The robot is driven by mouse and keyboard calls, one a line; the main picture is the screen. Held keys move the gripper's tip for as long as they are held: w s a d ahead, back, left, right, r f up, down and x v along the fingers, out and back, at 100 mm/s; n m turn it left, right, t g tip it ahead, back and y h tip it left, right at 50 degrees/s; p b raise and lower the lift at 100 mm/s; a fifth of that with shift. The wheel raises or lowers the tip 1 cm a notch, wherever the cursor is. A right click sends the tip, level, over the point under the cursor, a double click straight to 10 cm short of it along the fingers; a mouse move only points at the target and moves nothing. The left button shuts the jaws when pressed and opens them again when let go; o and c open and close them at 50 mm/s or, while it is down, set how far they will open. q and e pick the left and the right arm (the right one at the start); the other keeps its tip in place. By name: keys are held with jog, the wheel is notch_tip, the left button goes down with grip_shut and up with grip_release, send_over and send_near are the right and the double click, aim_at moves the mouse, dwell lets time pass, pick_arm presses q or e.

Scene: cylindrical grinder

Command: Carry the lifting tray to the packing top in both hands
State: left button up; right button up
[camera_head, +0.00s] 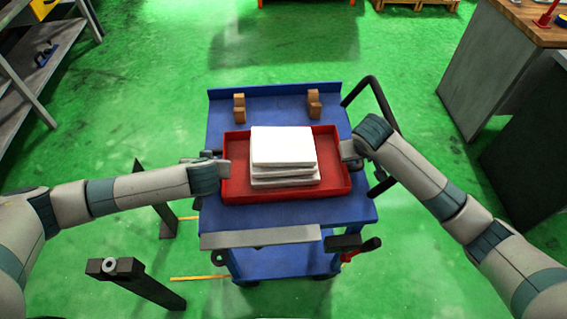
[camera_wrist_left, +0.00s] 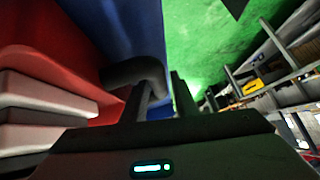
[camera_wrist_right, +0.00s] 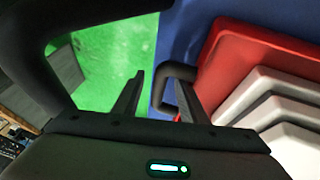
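The red lifting tray (camera_head: 335,184) sits on a blue cart (camera_head: 225,121) and carries a stack of white slabs (camera_head: 283,147). My left gripper (camera_head: 224,169) is at the tray's left end. In the left wrist view its fingers (camera_wrist_left: 160,84) are apart, with a black tray handle (camera_wrist_left: 135,70) at them. My right gripper (camera_head: 347,149) is at the tray's right end. In the right wrist view its fingers (camera_wrist_right: 155,80) are apart beside another black handle (camera_wrist_right: 176,68). I cannot tell whether either gripper touches its handle.
Brown blocks (camera_head: 239,108) stand on the cart behind the tray. A black push handle (camera_head: 373,84) rises at the cart's right. A wood-topped bench (camera_head: 530,22), possibly the packing top, is at the upper right. A grey shelf rack (camera_head: 40,70) is at the left.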

pick_arm(q)
grip_shut()
pick_arm(e)
jog(key=c, duration=0.7)
grip_shut()
dwell(0.4)
